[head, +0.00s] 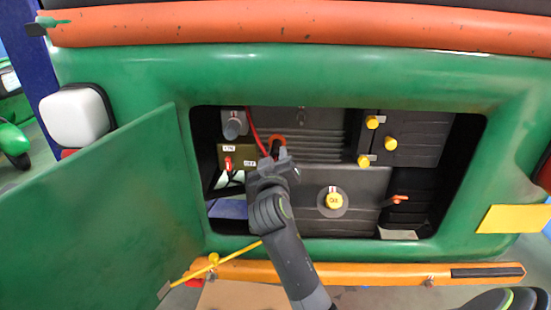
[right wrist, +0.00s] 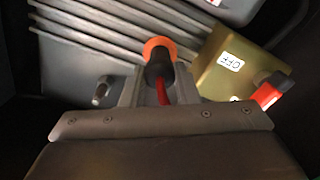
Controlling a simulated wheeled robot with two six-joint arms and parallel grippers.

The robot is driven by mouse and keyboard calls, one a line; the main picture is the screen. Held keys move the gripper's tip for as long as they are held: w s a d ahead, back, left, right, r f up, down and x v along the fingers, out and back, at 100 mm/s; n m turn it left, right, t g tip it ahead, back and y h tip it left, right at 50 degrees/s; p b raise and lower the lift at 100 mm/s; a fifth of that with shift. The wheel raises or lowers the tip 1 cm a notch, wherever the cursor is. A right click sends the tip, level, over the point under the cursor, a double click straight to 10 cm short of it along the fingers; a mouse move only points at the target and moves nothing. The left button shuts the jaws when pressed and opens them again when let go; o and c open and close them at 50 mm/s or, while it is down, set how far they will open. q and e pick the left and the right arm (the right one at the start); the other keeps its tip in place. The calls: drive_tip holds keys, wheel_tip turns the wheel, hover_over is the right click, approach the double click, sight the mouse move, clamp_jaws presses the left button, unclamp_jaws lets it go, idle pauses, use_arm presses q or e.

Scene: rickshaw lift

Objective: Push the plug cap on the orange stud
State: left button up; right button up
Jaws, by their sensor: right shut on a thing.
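The orange stud (head: 277,141) shows as an orange ring just above my right gripper (head: 275,158) in the head view. In the right wrist view the orange stud (right wrist: 158,45) is right at the far end of the black plug cap (right wrist: 160,69). A red lead trails from the cap back between the fingers. My right gripper (right wrist: 160,92) is shut on the plug cap. The cap lines up with the stud and overlaps it in view; I cannot tell how far it is seated. My left gripper is not in view.
The green panel (head: 105,205) stands open at left of the bay. Near the cap are a red lead (head: 258,133), an olive switch box (head: 238,151) and ribbed casing (head: 318,127). A yellow cap (head: 334,201) sits to the right. The orange bumper (head: 390,273) crosses below.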

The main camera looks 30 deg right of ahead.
drive_tip(key=o, duration=1)
drive_tip(key=shift+c, duration=0.7)
drive_tip(key=shift+s, duration=0.1)
